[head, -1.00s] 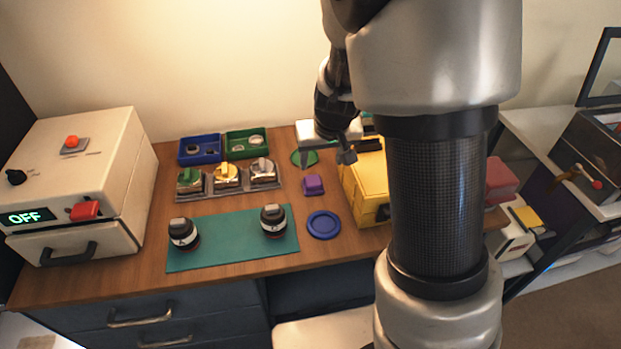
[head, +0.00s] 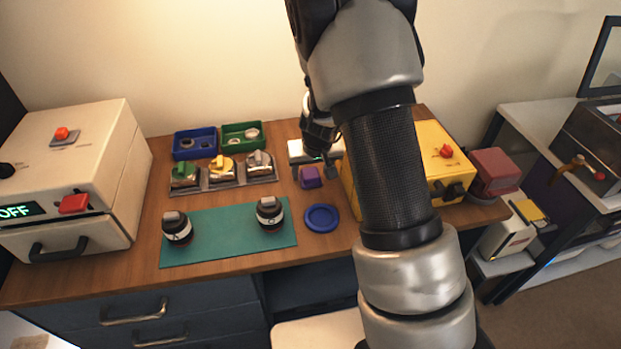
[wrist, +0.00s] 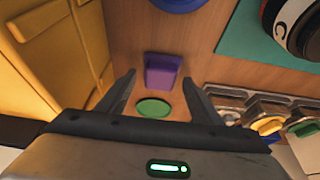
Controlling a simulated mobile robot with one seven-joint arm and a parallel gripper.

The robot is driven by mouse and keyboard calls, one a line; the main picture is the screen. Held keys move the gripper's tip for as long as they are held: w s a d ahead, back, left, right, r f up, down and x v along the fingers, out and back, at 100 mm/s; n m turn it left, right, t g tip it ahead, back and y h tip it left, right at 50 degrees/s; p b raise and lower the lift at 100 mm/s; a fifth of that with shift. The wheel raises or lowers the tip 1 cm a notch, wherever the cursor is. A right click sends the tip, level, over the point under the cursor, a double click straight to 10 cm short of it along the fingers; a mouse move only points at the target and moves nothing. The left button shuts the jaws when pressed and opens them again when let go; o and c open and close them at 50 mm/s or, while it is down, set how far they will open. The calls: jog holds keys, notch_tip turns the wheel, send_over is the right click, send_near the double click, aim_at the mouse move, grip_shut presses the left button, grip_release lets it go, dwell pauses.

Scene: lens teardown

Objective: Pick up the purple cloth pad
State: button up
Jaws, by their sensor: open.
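The purple cloth pad (head: 310,177) is a small purple block on the wooden table, between the lens holders and the yellow box. In the wrist view the purple pad (wrist: 161,70) lies ahead of my fingertips, roughly centred between them. My gripper (wrist: 158,84) is open and empty, its two dark fingers spread apart. In the head view my gripper (head: 314,171) is just above the pad, and one finger is close to its right side. I cannot tell whether a finger touches it. A green disc (wrist: 153,108) lies on the table between the fingers in the wrist view.
The yellow box (head: 443,160) stands close on the right of the pad. A blue dish (head: 321,218) lies in front of it. A tray of lens holders (head: 205,186) and a teal mat (head: 220,243) with two lenses are to the left.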

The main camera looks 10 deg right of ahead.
aim_at(311, 175)
jog(key=c, duration=1.1)
notch_tip(311, 175, up, 10)
jog(key=shift+r+p, duration=0.1)
jog(key=shift+p, duration=1.1)
jog(key=shift+c, duration=0.2)
